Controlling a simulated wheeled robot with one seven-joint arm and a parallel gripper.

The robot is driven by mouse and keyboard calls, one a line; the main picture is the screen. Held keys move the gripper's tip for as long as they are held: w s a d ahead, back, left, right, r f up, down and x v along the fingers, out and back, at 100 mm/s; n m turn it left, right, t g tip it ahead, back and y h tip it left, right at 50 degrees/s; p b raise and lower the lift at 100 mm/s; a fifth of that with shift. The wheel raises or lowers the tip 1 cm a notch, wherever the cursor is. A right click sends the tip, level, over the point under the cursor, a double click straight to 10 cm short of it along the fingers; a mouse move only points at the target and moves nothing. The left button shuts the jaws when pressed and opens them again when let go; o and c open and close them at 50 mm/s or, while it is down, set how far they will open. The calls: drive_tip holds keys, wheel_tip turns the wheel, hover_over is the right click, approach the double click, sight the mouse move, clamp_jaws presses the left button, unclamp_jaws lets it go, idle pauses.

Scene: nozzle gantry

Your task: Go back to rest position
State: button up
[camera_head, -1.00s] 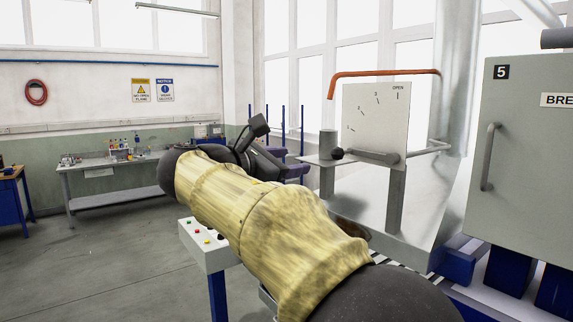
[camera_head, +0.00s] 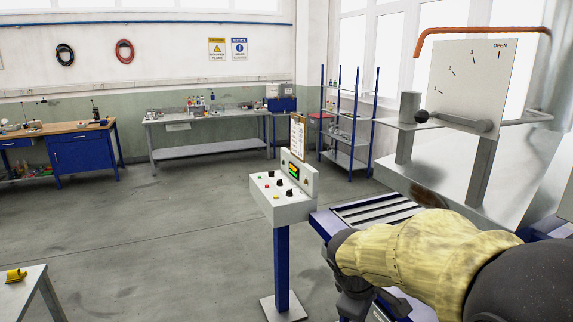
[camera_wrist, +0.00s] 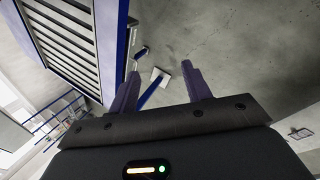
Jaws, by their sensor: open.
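My gripper (camera_wrist: 163,88) shows in the wrist view with its two fingers apart and nothing between them. Beyond the fingers lie the grey floor and the foot of the control post. In the head view my arm, in a yellow cover, reaches in from the lower right and bends downward. The gripper itself is largely hidden there, low behind the arm. The lever (camera_head: 455,121) with a black ball knob stands on the gantry in front of a white plate (camera_head: 470,82) marked 2, 3 and OPEN. My arm is below the lever and apart from it.
A control post (camera_head: 283,205) with buttons and a screen stands left of my arm. A slatted blue-framed table (camera_head: 375,210) is close beside and behind the arm. Workbenches (camera_head: 205,150) and a shelf rack (camera_head: 345,125) line the back. Open floor lies to the left.

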drive_tip(key=s+f+m+g+y, duration=0.1)
drive_tip(key=s+f+m+y, duration=0.2)
drive_tip(key=s+f+m, duration=0.6)
drive_tip(key=shift+s+a+f+m, duration=0.4)
drive_tip(key=shift+s+m, duration=0.25)
drive_tip(key=shift+m, duration=0.25)
